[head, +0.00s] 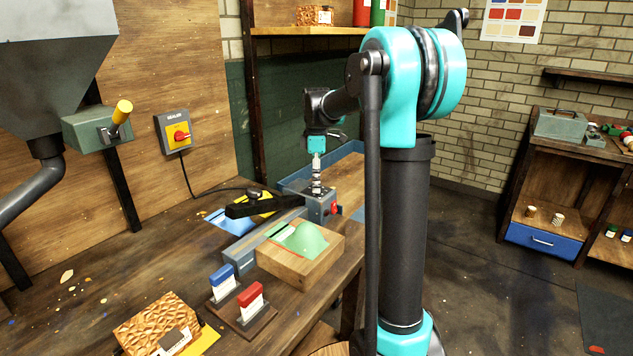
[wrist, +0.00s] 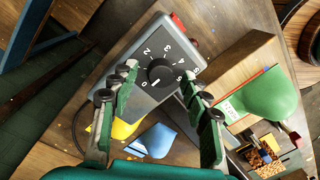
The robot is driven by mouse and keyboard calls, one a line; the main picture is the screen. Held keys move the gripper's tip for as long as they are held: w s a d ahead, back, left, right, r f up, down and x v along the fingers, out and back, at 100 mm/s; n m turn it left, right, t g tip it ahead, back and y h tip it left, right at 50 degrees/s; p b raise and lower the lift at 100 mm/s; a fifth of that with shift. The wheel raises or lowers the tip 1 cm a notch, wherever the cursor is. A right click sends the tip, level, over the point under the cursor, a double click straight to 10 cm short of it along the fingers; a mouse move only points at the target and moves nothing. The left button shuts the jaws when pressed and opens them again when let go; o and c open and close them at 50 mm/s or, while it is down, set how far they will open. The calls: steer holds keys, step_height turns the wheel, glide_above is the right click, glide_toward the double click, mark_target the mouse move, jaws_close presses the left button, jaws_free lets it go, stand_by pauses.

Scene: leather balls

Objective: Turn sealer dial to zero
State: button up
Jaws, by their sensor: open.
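The sealer's control box (wrist: 196,42) is grey, with a round black dial (wrist: 161,74) on its top face and printed numbers around it. A small pale mark shows on the dial's lower edge; I cannot read its setting for certain. In the head view, the sealer box (head: 323,206) sits at the table's right edge, beside a long black arm (head: 262,206). My gripper (wrist: 158,77) is open above the box, with one finger on each side of the dial. It also shows in the head view (head: 316,188), pointing down; contact with the dial cannot be told.
A blue stamp (head: 223,281) and a red stamp (head: 250,298) stand nearer. A wall box with a red switch (head: 180,136) hangs behind, its cable running towards the sealer.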

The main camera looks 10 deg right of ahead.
step_height(320, 180, up, 12)
steer(key=shift+w, duration=0.35)
steer(key=shift+d, duration=0.1)
